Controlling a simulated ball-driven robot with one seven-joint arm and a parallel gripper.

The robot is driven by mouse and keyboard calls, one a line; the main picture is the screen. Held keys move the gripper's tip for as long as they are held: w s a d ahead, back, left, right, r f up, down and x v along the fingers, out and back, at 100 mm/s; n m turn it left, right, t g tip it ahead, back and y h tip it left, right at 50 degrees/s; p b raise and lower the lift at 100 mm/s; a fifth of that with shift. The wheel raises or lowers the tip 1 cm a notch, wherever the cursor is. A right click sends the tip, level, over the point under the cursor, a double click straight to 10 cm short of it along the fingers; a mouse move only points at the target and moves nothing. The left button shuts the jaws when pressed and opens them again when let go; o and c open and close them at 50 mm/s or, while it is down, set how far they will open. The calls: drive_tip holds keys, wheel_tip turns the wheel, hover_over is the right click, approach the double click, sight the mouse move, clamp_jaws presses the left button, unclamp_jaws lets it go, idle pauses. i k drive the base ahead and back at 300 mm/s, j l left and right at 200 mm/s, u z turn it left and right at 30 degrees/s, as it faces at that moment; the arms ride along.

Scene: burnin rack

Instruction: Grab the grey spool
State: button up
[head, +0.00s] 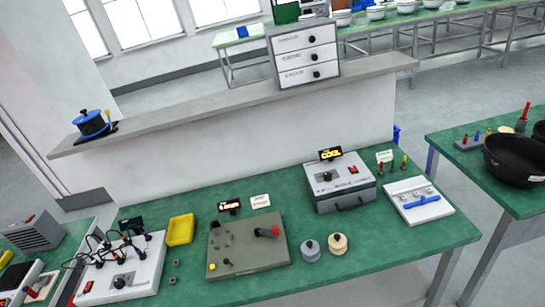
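The grey spool (311,250) stands near the front edge of the green-topped bench (395,245) in the head view. A beige spool (337,243) stands just to its right, close beside it. A grey-green panel box (248,245) with a red-handled lever lies just to its left. My gripper does not show in this view, so its opening and contents cannot be seen.
A grey box with a black dial (345,187) and a white plate with a blue bar (418,202) stand behind and right. A yellow bin (180,230) and a cabled white unit (119,270) sit left. Bench is clear right of the spools.

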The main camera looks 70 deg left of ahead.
sight(309, 248)
drive_tip(key=u, duration=1.35)
